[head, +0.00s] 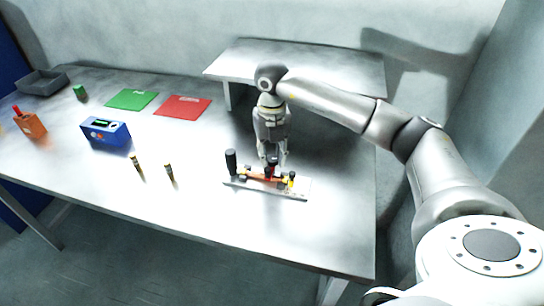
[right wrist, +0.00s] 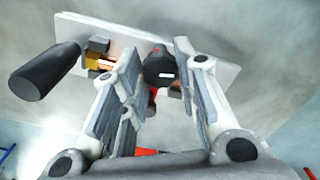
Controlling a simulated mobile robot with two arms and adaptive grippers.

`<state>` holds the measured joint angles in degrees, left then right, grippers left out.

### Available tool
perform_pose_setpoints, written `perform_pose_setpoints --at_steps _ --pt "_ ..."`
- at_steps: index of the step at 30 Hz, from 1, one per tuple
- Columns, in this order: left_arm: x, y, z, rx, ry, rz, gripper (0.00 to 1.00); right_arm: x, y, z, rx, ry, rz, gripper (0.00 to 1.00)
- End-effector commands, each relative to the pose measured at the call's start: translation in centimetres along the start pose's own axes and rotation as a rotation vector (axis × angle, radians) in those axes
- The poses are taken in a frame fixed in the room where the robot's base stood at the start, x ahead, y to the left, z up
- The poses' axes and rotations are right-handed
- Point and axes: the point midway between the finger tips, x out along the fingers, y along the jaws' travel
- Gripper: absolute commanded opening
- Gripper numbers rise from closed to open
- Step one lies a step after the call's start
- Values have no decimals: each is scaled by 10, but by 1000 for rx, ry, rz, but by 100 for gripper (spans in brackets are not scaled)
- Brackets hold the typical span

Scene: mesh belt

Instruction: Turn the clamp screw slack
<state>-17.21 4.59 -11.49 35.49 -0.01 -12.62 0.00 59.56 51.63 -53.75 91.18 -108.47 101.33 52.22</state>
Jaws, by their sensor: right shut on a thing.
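The clamp is a fixture on a white base plate (head: 238,184) near the front right of the table. An upright black handle (head: 231,162) stands at its left end. The clamp screw has a round black knob with a white mark, clear in the right wrist view (right wrist: 157,68). My right gripper (head: 272,160) points down over the middle of the fixture and is shut on the knob. In the right wrist view its fingers (right wrist: 157,56) stand on either side of the knob. An orange-brown bar (right wrist: 97,62) lies in the fixture. My left gripper is not in view.
Left of the fixture stand two small dark pegs (head: 137,164). Farther left are a blue box (head: 105,133), an orange block (head: 32,126), a green cylinder (head: 80,92) and a grey tray (head: 43,82). Green (head: 131,99) and red (head: 183,106) mats lie behind. The table's front is clear.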

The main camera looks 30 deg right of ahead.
Motion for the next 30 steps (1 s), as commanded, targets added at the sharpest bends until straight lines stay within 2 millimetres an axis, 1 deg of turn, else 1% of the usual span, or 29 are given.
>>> perform_pose_setpoints --at_steps 9,22,23,27,30 --pt "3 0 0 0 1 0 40 -1 0 0 -79 -2 2 4" --pt "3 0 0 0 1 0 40 -1 0 0 -85 -2 2 4" --pt "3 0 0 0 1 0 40 -1 0 0 -85 -2 2 32" --pt "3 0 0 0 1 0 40 -1 0 0 -85 -2 2 50" --pt "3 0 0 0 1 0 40 -1 0 0 -84 -1 1 51"
